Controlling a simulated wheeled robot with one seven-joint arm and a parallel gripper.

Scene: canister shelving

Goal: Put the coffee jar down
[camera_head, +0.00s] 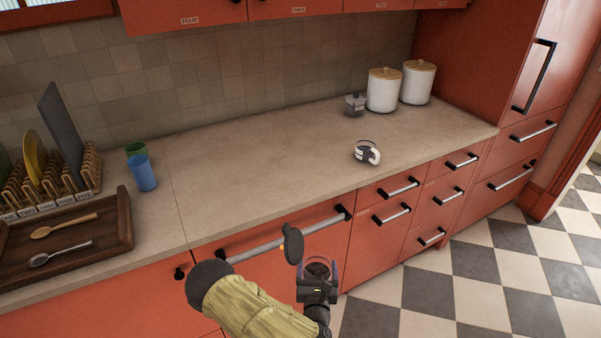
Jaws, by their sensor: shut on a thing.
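The coffee jar (318,269) appears as a small round container with dark brown contents, seen from above. My gripper (319,281) is shut on it, with a finger at either side. The jar is held in front of the counter, over the drawer fronts and floor in the picture, not resting on the worktop. Its lower part is hidden by my gripper.
The worktop (255,160) has a wide clear stretch in the middle. A small white and dark item (367,152) stands right of centre. A grey moka pot (355,104) and two white canisters (383,92) with wooden lids stand at the back right. Blue (143,173) and green cups stand left.

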